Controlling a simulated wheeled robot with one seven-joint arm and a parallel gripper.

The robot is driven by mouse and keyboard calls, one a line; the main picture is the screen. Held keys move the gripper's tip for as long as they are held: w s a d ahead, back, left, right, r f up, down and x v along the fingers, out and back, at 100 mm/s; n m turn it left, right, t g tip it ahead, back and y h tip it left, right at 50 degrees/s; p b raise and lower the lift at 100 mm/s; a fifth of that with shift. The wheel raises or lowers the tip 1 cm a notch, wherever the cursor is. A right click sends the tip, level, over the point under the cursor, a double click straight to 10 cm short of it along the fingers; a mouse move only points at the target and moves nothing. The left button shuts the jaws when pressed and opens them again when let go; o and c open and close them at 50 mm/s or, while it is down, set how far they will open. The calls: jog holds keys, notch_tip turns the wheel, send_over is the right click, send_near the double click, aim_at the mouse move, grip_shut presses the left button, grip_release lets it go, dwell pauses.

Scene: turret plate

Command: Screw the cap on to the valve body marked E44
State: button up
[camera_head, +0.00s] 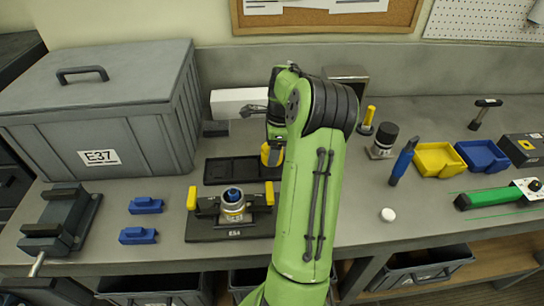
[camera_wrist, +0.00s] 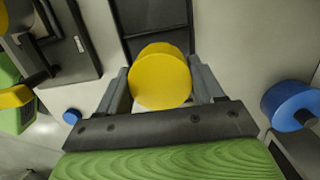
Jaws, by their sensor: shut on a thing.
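A yellow round cap (camera_wrist: 160,78) sits between the two grey fingers of my gripper (camera_wrist: 160,88), which is shut on it. In the head view the yellow cap (camera_head: 266,156) shows at my gripper (camera_head: 272,145), over the right end of a black tray, partly hidden by my arm. A silver valve body (camera_head: 234,212) with a blue top stands upright in a black fixture (camera_head: 204,232) with yellow handles, left of my arm. I cannot make out an E44 mark.
The black tray (camera_head: 222,171) lies behind the fixture. A grey crate (camera_head: 145,120) marked E37 and a vise (camera_head: 60,222) stand left. Right of my arm are a black-topped part (camera_head: 383,140), a blue tool (camera_head: 402,162), yellow (camera_head: 437,173) and blue bins (camera_head: 482,168), and a white disc (camera_head: 388,214).

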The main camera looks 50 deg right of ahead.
notch_tip(320, 180, up, 6)
jog(key=shift+r+p, duration=0.2)
jog(key=shift+p, duration=0.45)
notch_tip(320, 180, up, 5)
jog(key=p, duration=0.4)
jog(key=shift+f, duration=0.15)
